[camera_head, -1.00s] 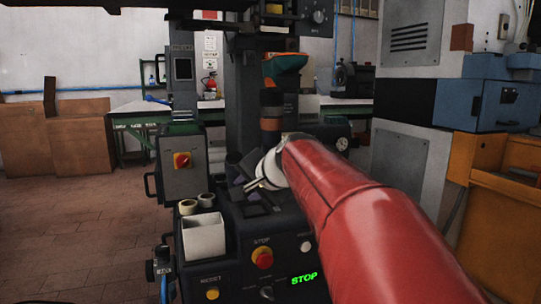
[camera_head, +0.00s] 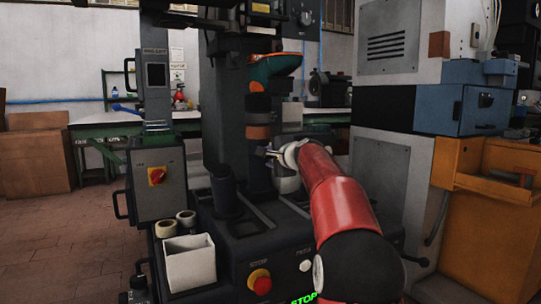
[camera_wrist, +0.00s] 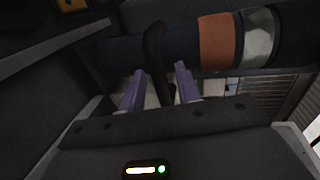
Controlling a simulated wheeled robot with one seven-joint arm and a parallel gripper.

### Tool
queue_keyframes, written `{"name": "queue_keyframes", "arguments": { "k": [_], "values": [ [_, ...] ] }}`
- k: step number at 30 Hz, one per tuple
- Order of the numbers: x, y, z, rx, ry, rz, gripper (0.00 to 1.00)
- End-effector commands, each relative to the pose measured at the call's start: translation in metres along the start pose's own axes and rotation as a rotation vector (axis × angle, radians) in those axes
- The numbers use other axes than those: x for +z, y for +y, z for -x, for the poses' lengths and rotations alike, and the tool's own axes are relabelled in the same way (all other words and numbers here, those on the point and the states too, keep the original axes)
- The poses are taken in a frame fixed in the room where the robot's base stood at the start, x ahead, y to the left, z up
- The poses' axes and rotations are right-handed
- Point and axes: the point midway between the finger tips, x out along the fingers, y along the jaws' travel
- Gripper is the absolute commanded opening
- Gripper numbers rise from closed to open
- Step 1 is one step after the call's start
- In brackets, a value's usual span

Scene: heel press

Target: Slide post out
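The post is a dark upright cylinder with a brown-orange band (camera_head: 257,131) in the middle of the press, below the green and orange shoe-like part (camera_head: 276,70). In the wrist view the post (camera_wrist: 125,52) lies across the top, with its band and a grey section to the right. My gripper (camera_head: 268,153) is at the post's height, just right of its lower part. In the wrist view my gripper (camera_wrist: 160,68) has its two purple fingers apart. A dark curved bar (camera_wrist: 156,45) in front of the post shows between them, with gaps on both sides. I cannot tell whether they touch it.
The press's control box carries a white bin (camera_head: 190,264), two tape rolls (camera_head: 176,223) and a red stop button (camera_head: 260,281). A dark cylinder (camera_head: 224,190) stands left of the post. A switch box (camera_head: 157,182) stands further left, and an orange cabinet (camera_head: 470,200) at right.

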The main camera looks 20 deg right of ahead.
Motion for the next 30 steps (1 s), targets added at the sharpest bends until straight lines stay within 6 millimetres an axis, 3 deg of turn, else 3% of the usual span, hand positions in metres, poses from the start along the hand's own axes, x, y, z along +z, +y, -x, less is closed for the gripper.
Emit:
{"name": "queue_keyframes", "arguments": {
  "k": [10, 18, 30],
  "values": [
    [-0.0002, 0.0002, -0.0048, 0.000, 0.001, 0.001, 0.32],
    [-0.0001, 0.0002, -0.0046, 0.000, 0.001, 0.001, 0.00],
    [-0.0001, 0.0007, -0.0041, 0.001, 0.001, 0.001, 0.00]
  ]
}}
